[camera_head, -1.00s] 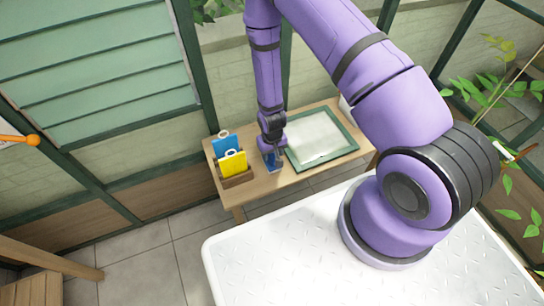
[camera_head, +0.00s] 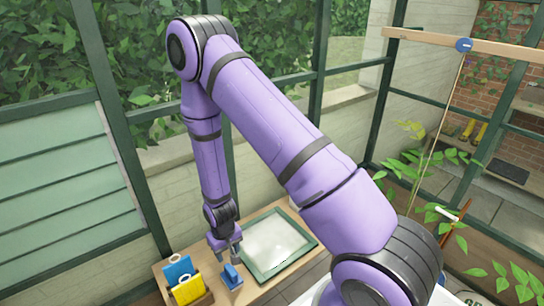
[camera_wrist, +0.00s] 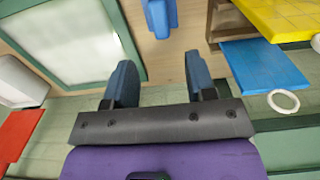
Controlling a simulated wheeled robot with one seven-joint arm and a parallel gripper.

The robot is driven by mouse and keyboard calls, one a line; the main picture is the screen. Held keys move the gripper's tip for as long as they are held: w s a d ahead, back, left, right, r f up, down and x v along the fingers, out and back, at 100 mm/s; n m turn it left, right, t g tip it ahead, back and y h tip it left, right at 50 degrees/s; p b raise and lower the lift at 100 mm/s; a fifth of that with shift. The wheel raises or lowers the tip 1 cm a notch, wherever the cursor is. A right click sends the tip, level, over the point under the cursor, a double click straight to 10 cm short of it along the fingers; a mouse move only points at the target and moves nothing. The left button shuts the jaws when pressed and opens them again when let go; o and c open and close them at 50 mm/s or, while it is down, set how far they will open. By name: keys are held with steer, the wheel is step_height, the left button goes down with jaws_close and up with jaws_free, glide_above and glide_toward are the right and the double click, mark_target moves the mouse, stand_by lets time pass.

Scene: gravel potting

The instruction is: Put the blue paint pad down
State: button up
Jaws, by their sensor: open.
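The blue paint pad (camera_head: 231,277) stands on the wooden table between the card holder and the green-framed tray. Its handle part also shows at the top edge of the wrist view (camera_wrist: 160,15), where the rest is cut off. My gripper (camera_head: 229,260) is open and empty just above the pad. In the wrist view, the fingers (camera_wrist: 159,65) are spread wide with bare table between them, and the pad is beyond the tips, apart from both.
A wooden holder (camera_head: 204,299) with a blue card (camera_head: 179,270) and a yellow card (camera_head: 188,289) stands left of the pad. The green-framed tray (camera_head: 308,242) lies to the right. A red thing (camera_wrist: 16,134) shows at the wrist view's left edge. Leafy plants stand at the right.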

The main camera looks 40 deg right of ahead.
step_height(320, 180, up, 32)
steer(key=d+t, duration=0.3)
steer(key=s+d+r+t, duration=0.1)
steer(key=s+d+r, duration=0.1)
steer(key=s+r, duration=0.7)
steer(key=s+d+r+t, duration=0.1)
steer(key=s+d+r, duration=0.1)
steer(key=s+r, duration=0.8)
steer(key=shift+s, duration=1.1)
steer(key=shift+o, duration=0.4)
